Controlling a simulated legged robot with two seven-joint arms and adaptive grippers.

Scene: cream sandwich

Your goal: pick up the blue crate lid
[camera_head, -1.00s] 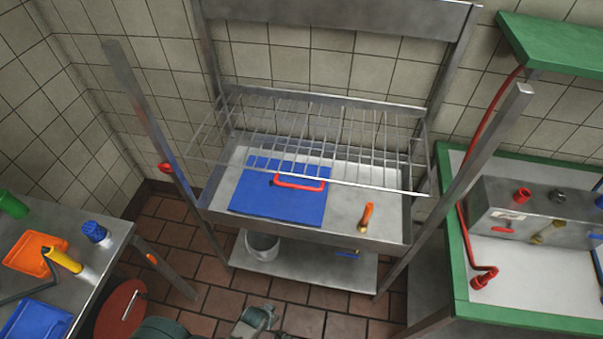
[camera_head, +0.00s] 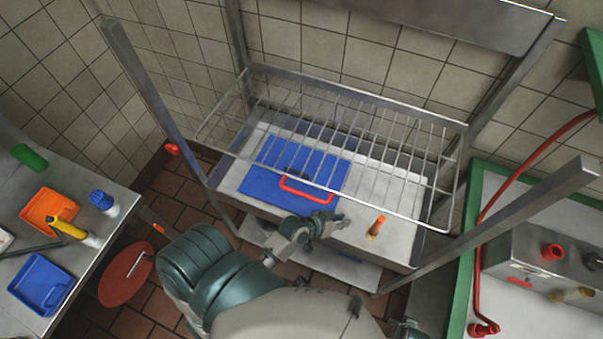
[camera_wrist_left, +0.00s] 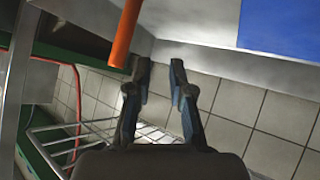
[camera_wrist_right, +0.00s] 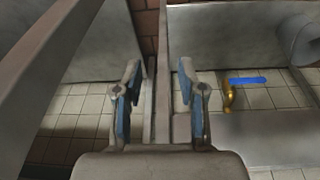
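The blue crate lid (camera_head: 258,184) lies flat on the shelf, partly seen through the wire rack above it. Its red handle (camera_head: 306,191) is on top, toward the lid's front right. My left gripper (camera_head: 328,224) is by the shelf's front edge, in front of the handle and apart from it. In the left wrist view its fingers (camera_wrist_left: 161,66) are open and empty, and a corner of the lid (camera_wrist_left: 285,25) shows at upper right. In the right wrist view my right gripper (camera_wrist_right: 159,72) is open and empty, facing metal posts and panels.
An orange-handled tool (camera_head: 378,226) stands on the shelf right of my left gripper; it also shows in the left wrist view (camera_wrist_left: 125,35). The wire rack (camera_head: 400,165) overhangs the shelf. Metal posts flank it. A side table (camera_head: 105,240) holds orange and blue trays.

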